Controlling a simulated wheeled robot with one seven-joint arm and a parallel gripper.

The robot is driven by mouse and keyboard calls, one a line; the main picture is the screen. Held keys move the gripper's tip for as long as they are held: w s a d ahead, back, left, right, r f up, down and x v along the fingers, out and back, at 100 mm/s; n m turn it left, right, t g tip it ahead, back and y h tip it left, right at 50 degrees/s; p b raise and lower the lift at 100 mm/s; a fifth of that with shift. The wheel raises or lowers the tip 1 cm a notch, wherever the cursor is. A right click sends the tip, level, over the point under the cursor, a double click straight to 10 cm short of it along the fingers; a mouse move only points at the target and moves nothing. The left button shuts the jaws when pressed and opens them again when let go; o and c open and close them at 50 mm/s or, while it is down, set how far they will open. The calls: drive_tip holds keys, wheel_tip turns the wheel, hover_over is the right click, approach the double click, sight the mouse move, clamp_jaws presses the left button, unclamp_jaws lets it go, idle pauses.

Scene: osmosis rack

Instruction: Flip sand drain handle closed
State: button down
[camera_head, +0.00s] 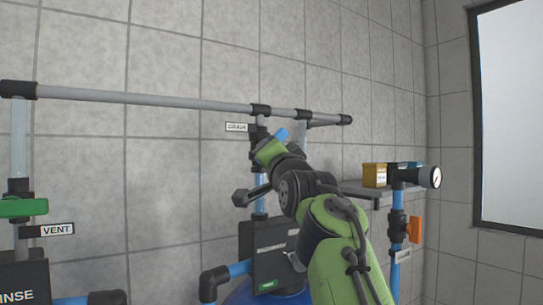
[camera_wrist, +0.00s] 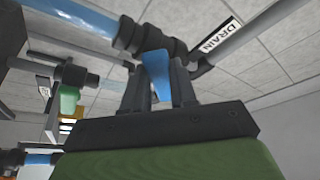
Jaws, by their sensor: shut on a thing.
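The blue drain handle (camera_wrist: 156,72) sits on a black valve body (camera_wrist: 145,38) beside a DRAIN label (camera_wrist: 222,38). In the head view, part of the handle (camera_head: 282,134) shows just beyond my green and black wrist. My gripper (camera_wrist: 160,86) is shut on the handle, one dark finger on each side of it. In the head view, my arm reaches up to the valve under the DRAIN label (camera_head: 237,127) and hides most of it. The handle's exact angle to its pipe is hard to tell.
A grey horizontal pipe (camera_head: 160,100) runs along the tiled wall above. A green handle (camera_head: 24,207) by a VENT label (camera_head: 57,230) is at left. A black controller box (camera_head: 268,252) sits below my wrist. At right are a yellow box (camera_head: 375,175), a gauge (camera_head: 430,178) and an orange handle (camera_head: 416,229).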

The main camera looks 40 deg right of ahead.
drive_tip(key=shift+w+a+r+m+g+h+p, duration=0.15)
drive_tip(key=shift+r+m+g+p, duration=0.3)
drive_tip(key=shift+m, duration=1)
drive_tip(key=shift+s+a+r+m+g+h+p, duration=0.15)
drive_tip(key=shift+m+g+p, duration=0.5)
drive_tip(key=shift+m, duration=0.85)
drive_tip(key=shift+w+a+r+m+g+p, duration=0.2)
drive_tip(key=shift+m+g+p, duration=0.3)
drive_tip(key=shift+m, duration=0.95)
drive_tip(key=shift+s+d+r+m+g, duration=0.1)
drive_tip(key=shift+s+d+m+g, duration=0.15)
drive_tip(key=shift+m, duration=0.25)
drive_tip(key=c, duration=0.9)
unclamp_jaws()
drive_tip(key=shift+w+a, duration=0.1)
drive_tip(key=shift+w, duration=0.1)
drive_tip(key=shift+s, duration=0.1)
drive_tip(key=b+v, duration=0.4)
drive_tip(key=v, duration=1.1)
drive_tip(key=shift+s+a, duration=0.2)
drive_tip(key=shift+s, duration=0.1)
